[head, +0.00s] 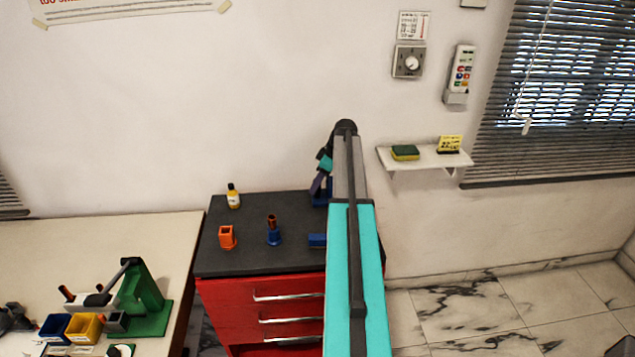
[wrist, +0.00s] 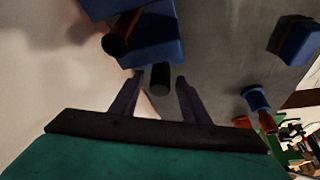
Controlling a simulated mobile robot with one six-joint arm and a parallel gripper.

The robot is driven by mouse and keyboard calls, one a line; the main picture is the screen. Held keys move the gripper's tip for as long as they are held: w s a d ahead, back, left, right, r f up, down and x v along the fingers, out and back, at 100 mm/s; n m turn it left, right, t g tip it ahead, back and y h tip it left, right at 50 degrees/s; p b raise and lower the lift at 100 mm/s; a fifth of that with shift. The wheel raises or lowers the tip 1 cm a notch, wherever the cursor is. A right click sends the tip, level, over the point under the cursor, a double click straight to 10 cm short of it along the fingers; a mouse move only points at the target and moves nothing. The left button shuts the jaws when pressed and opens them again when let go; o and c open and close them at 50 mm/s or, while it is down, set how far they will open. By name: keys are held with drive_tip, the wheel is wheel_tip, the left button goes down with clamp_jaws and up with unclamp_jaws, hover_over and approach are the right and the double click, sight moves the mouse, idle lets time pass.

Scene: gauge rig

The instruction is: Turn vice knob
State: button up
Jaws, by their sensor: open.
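The blue vice (wrist: 150,45) fills the top of the wrist view. A dark cylindrical knob (wrist: 160,80) sticks out from its near side, and a brown, dark-ended rod (wrist: 117,42) shows to the left. My gripper (wrist: 161,77) is open, with one dark finger on each side of the knob. I see gaps and no clear contact. In the head view a small part of the blue vice (head: 321,197) shows at the back right of the dark bench top, and my arm hides most of it. The fingertips are hard to make out there.
On the red cabinet's dark top (head: 255,262) stand an orange holder (head: 227,238), a blue holder (head: 273,236), a yellow bottle (head: 233,197) and a partly hidden blue block (head: 317,240). The wall is close behind. A shelf (head: 425,160) hangs to the right.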

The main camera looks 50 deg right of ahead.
drive_tip(key=shift+c, duration=0.3)
drive_tip(key=c, duration=1)
